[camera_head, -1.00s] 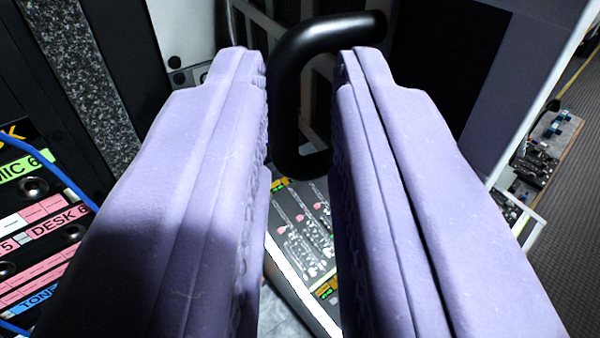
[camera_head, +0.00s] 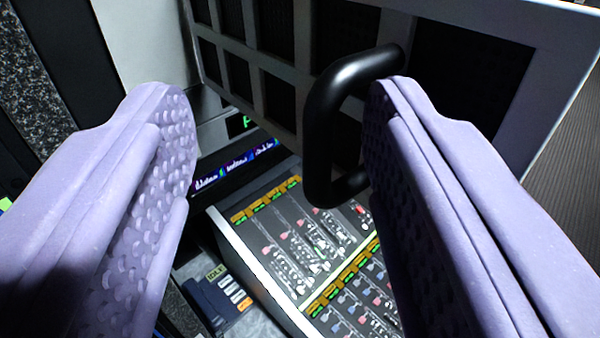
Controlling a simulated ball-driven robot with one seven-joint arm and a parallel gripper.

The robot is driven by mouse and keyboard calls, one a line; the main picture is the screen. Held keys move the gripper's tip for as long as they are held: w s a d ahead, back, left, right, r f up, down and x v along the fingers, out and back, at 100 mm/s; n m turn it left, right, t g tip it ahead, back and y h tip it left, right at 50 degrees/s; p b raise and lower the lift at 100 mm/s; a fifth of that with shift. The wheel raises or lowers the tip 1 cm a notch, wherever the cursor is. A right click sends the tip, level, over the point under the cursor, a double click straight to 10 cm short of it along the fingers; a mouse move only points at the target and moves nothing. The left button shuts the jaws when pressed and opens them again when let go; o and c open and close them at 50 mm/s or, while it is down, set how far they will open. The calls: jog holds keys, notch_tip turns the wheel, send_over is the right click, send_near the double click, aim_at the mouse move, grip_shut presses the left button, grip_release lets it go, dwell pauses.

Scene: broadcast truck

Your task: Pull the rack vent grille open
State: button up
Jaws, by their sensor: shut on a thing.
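The rack vent grille (camera_head: 304,68) is a grey framed panel with dark square openings, across the top of the view. It stands at an angle, and gear shows below it. Its black D-shaped handle (camera_head: 322,130) sticks out towards me. My gripper (camera_head: 280,105) has its two pale purple fingers wide apart, with the handle between them. The handle is close against the right finger, which hides part of it; I cannot tell if they touch. A clear gap separates the left finger from the handle.
A mixing console (camera_head: 300,240) with rows of small controls lies below the handle. A dark desk unit with buttons (camera_head: 222,298) is at the lower left. A speckled panel (camera_head: 32,90) stands at the far left. Brown floor (camera_head: 572,180) shows at the right.

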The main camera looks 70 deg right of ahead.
jog(key=shift+w+r, duration=0.2)
jog(key=shift+w, duration=0.05)
jog(key=b+v, duration=0.2)
jog(key=v, duration=0.6)
jog(key=shift+f+b, duration=0.25)
jog(key=shift+b, duration=0.1)
jog(key=shift+s+a, duration=0.15)
